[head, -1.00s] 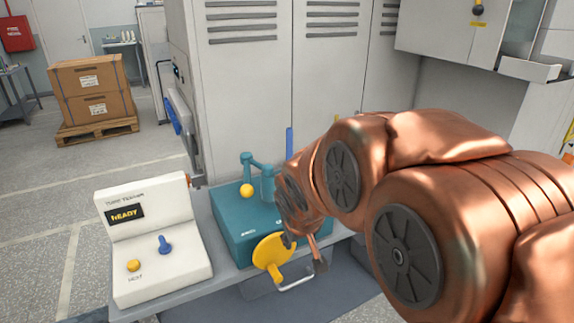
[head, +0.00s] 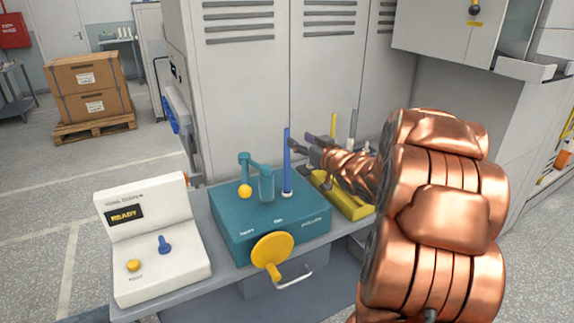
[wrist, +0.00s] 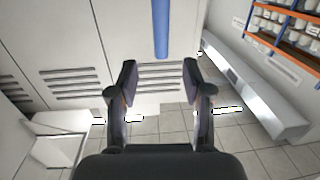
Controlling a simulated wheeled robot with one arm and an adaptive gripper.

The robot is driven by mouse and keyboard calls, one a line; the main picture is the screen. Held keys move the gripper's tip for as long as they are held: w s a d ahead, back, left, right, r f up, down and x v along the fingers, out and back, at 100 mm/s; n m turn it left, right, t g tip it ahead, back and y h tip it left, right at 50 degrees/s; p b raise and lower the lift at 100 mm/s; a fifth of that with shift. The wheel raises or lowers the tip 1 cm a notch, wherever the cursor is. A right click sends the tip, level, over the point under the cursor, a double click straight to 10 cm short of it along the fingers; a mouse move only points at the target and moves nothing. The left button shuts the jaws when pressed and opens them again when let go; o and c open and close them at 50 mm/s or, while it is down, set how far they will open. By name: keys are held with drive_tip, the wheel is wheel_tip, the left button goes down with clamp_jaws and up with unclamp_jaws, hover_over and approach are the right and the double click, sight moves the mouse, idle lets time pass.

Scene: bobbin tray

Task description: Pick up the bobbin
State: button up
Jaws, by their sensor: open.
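A tall thin blue bobbin (head: 287,165) stands upright with a pale foot on the right part of the teal winder box (head: 240,235). My gripper (head: 298,147) is open and empty, just right of the bobbin near its upper part, with its fingers pointing left. In the wrist view the bobbin (wrist: 161,28) shows at the top, beyond the fingertips and roughly centred on the gap between the open fingers (wrist: 160,70). Its lower end shows there too. I cannot tell the exact gap in depth between fingers and bobbin.
A yellow tray (head: 345,205) with several upright pieces lies right of the winder, partly behind my arm. The winder has a teal post with a yellow knob (head: 245,191) and a yellow crank wheel (head: 272,248). A white console (head: 155,245) stands left. Lockers (head: 250,90) rise behind.

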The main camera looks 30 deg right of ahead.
sight(289, 132)
drive_tip(key=shift+w+r+t+y, duration=0.3)
drive_tip(key=shift+w+r, duration=0.05)
drive_tip(key=shift+w, duration=0.3)
drive_tip(key=shift+w+a+f+p, duration=0.1)
drive_tip(key=shift+w+p, duration=1.35)
drive_tip(key=shift+w, duration=1.75)
clamp_jaws()
